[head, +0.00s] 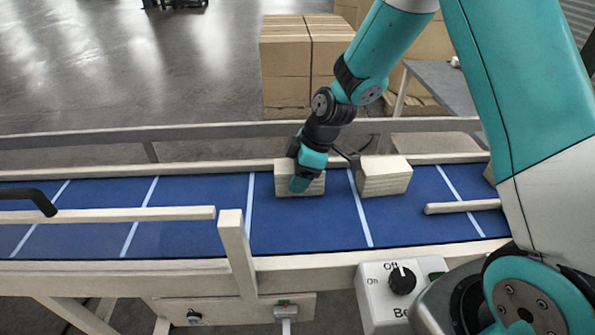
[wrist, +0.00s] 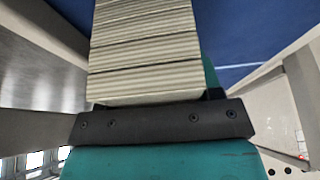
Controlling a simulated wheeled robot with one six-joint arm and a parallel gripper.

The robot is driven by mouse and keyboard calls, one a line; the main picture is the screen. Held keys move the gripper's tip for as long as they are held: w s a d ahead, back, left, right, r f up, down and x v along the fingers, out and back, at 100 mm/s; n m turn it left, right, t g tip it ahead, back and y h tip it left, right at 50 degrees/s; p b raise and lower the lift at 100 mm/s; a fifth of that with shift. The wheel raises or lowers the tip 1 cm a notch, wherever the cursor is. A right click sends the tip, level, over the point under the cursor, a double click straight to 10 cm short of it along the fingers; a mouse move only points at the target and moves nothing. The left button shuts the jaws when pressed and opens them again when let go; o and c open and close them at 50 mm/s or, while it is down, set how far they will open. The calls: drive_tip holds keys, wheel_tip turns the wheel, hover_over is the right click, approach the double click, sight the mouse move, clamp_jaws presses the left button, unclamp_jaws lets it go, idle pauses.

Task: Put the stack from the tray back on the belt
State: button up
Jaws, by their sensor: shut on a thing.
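My gripper (head: 303,176) is shut on a pale layered stack (head: 317,187) over the blue belt (head: 205,238). The stack looks level and sits at or just above the belt surface; I cannot tell whether it touches. In the wrist view the stack's layered edges (wrist: 145,50) fill the middle, above the dark gripper bar (wrist: 160,122). A second similar stack (head: 386,177) stands on the belt just right of the held one, with a small gap between them. I cannot make out a tray in either view.
A control box (head: 382,300) with a dial pointing near Off stands at the front. A pale rail (head: 110,215) and a short bar (head: 463,207) reach over the belt's near side. Cardboard boxes (head: 290,70) stand behind. The belt left of the held stack is clear.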

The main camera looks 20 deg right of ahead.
drive_tip(key=shift+f, duration=0.1)
drive_tip(key=o, duration=1.1)
drive_tip(key=shift+r, duration=0.2)
drive_tip(key=b+v, duration=0.2)
drive_tip(key=v, duration=0.9)
drive_tip(key=shift+r, duration=0.15)
drive_tip(key=s+a+r+m, duration=0.2)
drive_tip(key=s+a, duration=0.1)
drive_tip(key=s, duration=0.4)
drive_tip(key=s+a+r+m+g, duration=0.1)
drive_tip(key=s+a+r+m, duration=0.1)
drive_tip(key=s, duration=0.6)
drive_tip(key=s+a+r+m, duration=0.2)
drive_tip(key=s+a+m, duration=0.1)
drive_tip(key=s, duration=0.5)
drive_tip(key=shift+s+a+r, duration=0.2)
drive_tip(key=shift+s+a, duration=0.05)
drive_tip(key=shift+a, duration=0.05)
